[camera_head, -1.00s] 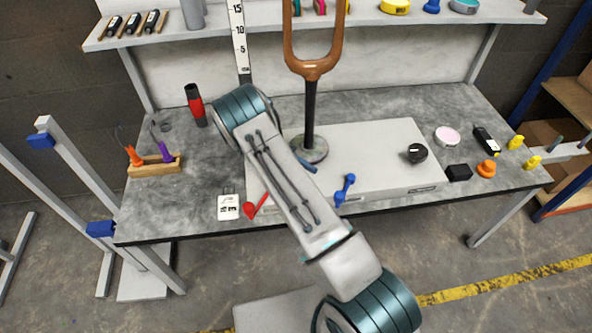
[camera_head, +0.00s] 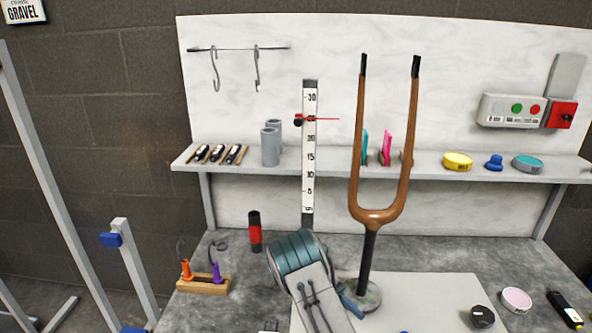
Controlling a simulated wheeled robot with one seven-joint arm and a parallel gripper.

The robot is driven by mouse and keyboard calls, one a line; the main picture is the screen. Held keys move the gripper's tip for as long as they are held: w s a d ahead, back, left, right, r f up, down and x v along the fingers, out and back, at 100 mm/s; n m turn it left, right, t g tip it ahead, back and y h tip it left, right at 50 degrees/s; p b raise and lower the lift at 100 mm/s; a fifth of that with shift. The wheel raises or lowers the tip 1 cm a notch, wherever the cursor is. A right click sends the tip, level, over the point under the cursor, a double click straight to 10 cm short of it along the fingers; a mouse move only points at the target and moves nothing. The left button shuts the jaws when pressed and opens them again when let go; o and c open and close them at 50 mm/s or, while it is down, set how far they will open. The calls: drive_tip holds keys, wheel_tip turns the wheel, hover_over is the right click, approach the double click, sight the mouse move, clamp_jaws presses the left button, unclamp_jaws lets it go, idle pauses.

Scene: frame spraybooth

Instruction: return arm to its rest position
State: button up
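My arm (camera_head: 312,285) rises from the bottom of the head view over the workbench, and its teal joint shows in front of the lower end of the measuring scale. My gripper is not clearly visible; a small blue-grey piece (camera_head: 350,300) shows just right of the arm, beside the base of the brown fork frame, and I cannot tell what it is. The brown fork frame (camera_head: 374,216) stands upright on a black post with a round base (camera_head: 366,297). The arm is left of the post; I cannot tell whether they touch.
The grey workbench (camera_head: 440,252) has a pale board (camera_head: 430,290) under the stand. A wooden holder (camera_head: 203,286) and a red-black cylinder (camera_head: 255,232) are at left. A shelf (camera_head: 330,171) with small items runs behind. A control box (camera_head: 513,110) is on the back panel.

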drive_tip(key=s+d+r+m+t+y+p, duration=0.1)
drive_tip(key=s+r+m+t+y+p, duration=0.15)
drive_tip(key=r, duration=0.75)
drive_tip(key=s+d+r+m+t+y+p, duration=0.1)
drive_tip(key=s+r+t+y+p, duration=0.25)
drive_tip(key=r, duration=0.65)
drive_tip(key=s+a+r+m+t+y+p, duration=0.1)
drive_tip(key=s+r+m+t+y+p, duration=0.3)
drive_tip(key=s+r+t, duration=0.6)
drive_tip(key=shift+s+a+r+t+p, duration=0.35)
drive_tip(key=shift+s+r+p, duration=0.7)
drive_tip(key=shift+r, duration=0.35)
drive_tip(key=shift+w, duration=0.1)
